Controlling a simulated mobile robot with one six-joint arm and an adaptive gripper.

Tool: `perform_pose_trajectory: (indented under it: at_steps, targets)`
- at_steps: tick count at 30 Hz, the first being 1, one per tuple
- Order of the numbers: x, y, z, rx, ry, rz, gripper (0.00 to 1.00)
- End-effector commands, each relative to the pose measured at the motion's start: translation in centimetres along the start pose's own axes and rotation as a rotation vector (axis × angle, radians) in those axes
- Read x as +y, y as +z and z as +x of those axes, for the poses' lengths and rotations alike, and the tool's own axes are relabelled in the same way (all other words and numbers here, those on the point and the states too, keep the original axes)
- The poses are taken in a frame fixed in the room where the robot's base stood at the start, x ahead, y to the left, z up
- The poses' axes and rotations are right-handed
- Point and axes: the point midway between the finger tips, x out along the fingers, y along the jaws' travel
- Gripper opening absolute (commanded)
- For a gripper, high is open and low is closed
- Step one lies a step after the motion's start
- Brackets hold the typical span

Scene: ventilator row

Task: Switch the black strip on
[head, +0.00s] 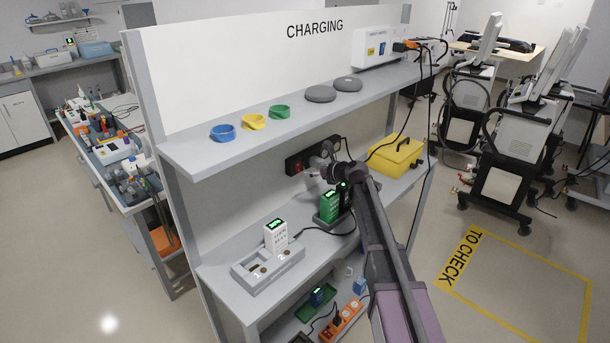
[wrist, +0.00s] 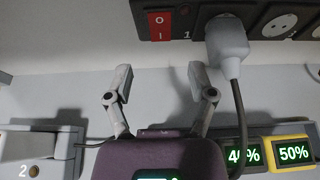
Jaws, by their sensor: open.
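The black strip (head: 298,164) is fixed along the back panel above the lower shelf. In the wrist view the black strip (wrist: 190,25) runs across the top, with a red rocker switch (wrist: 158,24) marked O above and I below at its left end. I cannot tell which side is pressed. A pale plug (wrist: 228,42) sits in the socket just right of the switch. My gripper (wrist: 160,80) is open and empty, its two fingers apart below the switch and not touching it. In the head view my gripper (head: 318,176) is in front of the strip, partly hiding it.
Green-lit devices reading about 40% and 50% (wrist: 292,152) are below right. A grey dock (head: 268,270) holds a white device (head: 276,235) on the shelf. A yellow case (head: 396,157) stands right of my arm. The upper shelf (head: 290,118) overhangs; the plug's cable hangs near the right finger.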

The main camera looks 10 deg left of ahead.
Motion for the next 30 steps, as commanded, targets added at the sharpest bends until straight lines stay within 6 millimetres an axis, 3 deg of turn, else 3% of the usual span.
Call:
perform_pose_trajectory:
  at_steps: [3, 12, 27, 30]
  targets:
    - [-0.1, -0.2, 2.2, -0.001, 0.001, 0.0, 0.71]
    - [0.0, -0.1, 5.7, -0.001, 0.001, 0.0, 0.71]
    - [0.1, 0.0, 6.5, 0.0, 0.0, 0.0, 0.71]
    - [0.1, 0.0, 6.5, 0.0, 0.0, 0.0, 0.45]
